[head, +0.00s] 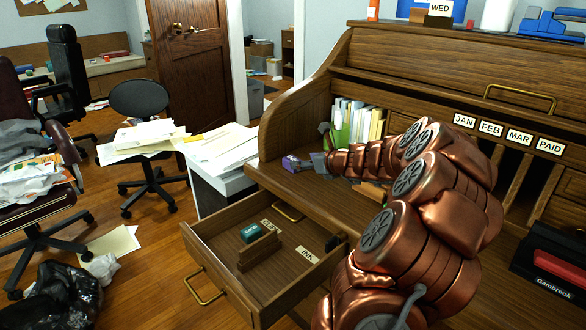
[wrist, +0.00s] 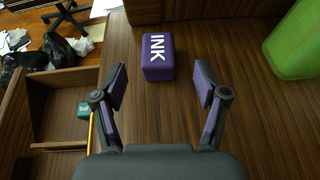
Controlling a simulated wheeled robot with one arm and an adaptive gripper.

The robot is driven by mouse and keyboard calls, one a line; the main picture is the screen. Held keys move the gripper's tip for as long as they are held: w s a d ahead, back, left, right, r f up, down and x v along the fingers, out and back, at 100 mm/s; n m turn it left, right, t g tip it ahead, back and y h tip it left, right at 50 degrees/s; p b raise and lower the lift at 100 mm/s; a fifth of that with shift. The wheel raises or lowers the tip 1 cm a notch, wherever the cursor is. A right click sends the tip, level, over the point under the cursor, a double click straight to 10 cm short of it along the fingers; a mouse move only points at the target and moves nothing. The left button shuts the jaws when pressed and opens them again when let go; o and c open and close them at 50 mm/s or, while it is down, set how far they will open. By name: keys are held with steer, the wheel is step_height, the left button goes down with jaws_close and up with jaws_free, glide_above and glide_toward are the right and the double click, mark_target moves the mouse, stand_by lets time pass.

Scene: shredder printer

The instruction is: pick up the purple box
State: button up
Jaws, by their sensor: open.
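The purple box (wrist: 158,58), with INK in white letters on it, stands on the wooden desk top in the wrist view, ahead of my gripper (wrist: 160,85). In the head view the purple box (head: 291,163) shows small at the desk's left end, just left of my gripper (head: 316,148). My gripper is open, its two fingers spread wide with nothing between the tips. The box lies beyond the fingertips, roughly centred between them and apart from both.
An open drawer (head: 215,268) below holds a teal box (head: 250,232) and a wooden block. A green file holder (wrist: 298,40) stands to the right of the box. A black and red Gambrook item (head: 555,262) sits at right.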

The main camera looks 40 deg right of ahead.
mark_target(294, 159)
steer(key=b+x, duration=0.1)
steer(key=x, duration=0.5)
steer(key=shift+a+b, duration=0.15)
steer(key=shift+b, duration=0.2)
steer(key=shift+w, duration=0.25)
steer(key=c, duration=1.2)
steer(key=shift+r, duration=0.15)
steer(key=shift+c, duration=0.2)
